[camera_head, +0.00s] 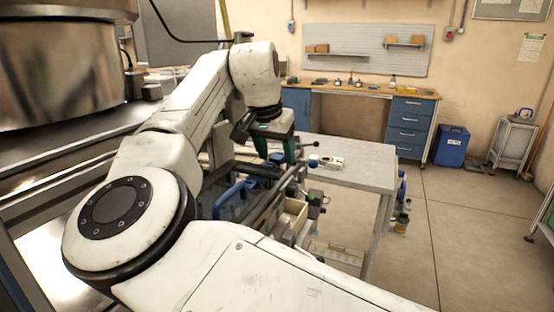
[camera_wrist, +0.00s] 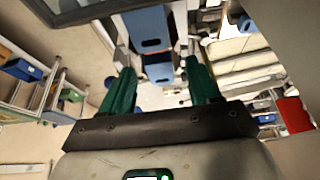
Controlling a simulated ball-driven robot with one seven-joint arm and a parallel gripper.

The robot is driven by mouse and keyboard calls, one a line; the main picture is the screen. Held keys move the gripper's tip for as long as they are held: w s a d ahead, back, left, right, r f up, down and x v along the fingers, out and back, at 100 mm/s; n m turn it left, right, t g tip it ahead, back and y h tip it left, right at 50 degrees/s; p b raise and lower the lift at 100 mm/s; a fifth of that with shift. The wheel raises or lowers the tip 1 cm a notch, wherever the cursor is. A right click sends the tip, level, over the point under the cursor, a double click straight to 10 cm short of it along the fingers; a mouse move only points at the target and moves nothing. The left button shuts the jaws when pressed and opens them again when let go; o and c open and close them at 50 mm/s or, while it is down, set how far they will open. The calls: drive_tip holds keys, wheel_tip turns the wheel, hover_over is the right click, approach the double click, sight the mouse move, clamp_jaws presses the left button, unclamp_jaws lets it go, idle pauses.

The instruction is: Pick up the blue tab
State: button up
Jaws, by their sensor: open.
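My gripper (camera_wrist: 158,72) has two green fingers, spread apart, with no object held between them. In the wrist view, a blue flat piece with a small slot (camera_wrist: 148,28) shows beyond the fingertips. A second, smaller blue piece (camera_wrist: 159,73) shows in the gap between the fingers, apart from them as far as I can see. I cannot tell which of these is the blue tab. In the head view, my gripper (camera_head: 276,152) points down beside the grey table, its tips partly hidden. A blue curved part (camera_head: 232,196) shows below it, partly hidden by my arm.
A grey table (camera_head: 365,170) with small items on it stands right of my gripper. A large metal cylinder (camera_head: 60,70) is at the left. A workbench with blue drawers (camera_head: 411,122) and a blue bin (camera_head: 452,146) stand at the back.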

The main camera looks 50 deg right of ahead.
drive_tip(key=shift+c, duration=0.4)
drive_tip(key=c, duration=1)
drive_tip(key=shift+c, duration=0.2)
